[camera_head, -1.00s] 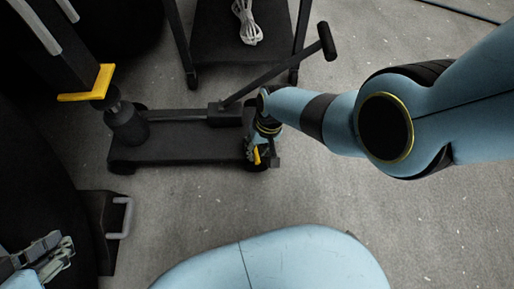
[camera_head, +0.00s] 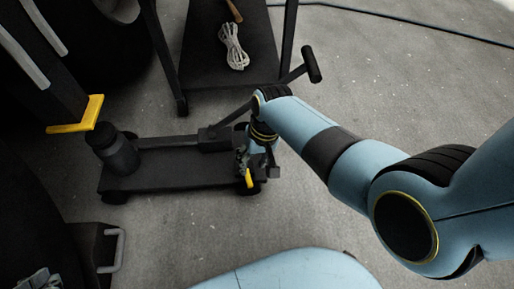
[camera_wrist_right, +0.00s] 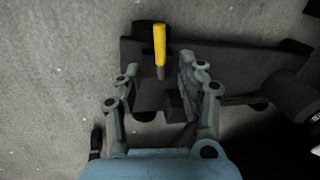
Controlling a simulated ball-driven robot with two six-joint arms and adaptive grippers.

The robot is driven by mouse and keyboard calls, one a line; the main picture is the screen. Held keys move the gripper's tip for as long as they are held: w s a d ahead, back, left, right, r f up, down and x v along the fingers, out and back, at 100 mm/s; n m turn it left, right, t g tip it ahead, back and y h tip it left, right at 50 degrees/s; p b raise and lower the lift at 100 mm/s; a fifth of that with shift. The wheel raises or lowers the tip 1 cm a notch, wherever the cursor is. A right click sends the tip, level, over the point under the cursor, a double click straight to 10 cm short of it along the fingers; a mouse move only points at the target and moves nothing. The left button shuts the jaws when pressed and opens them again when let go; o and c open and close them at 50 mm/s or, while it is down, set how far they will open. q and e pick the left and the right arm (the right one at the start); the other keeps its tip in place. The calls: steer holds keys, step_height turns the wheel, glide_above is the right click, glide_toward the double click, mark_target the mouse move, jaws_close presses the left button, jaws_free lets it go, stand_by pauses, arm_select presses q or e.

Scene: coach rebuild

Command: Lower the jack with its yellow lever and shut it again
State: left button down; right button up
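The black jack (camera_head: 170,178) stands low on the floor, left of centre in the head view. Its yellow lever (camera_head: 249,179) is at the right end and also shows in the wrist view (camera_wrist_right: 160,42), upright on a dark stem. My right gripper (camera_head: 245,158) is over that end. In the wrist view the right gripper (camera_wrist_right: 157,78) is open, its fingers apart on either side of the stem, with a gap visible at each side. A grey jointed piece (camera_head: 38,282) at the bottom left edge looks like my left gripper, mostly cut off.
The jack's long handle (camera_head: 296,73) slants up to the right past my right wrist. A black low trolley with a coil of rope (camera_head: 233,46) stands behind. A yellow-tipped bracket (camera_head: 78,115) overhangs the jack's left end. Grey floor is clear at right.

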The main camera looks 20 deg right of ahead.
steer(key=r, duration=0.2)
steer(key=d+r, duration=0.1)
steer(key=r, duration=0.2)
steer(key=shift+s+r, duration=0.1)
steer(key=shift+r, duration=0.15)
steer(key=shift+d, duration=0.1)
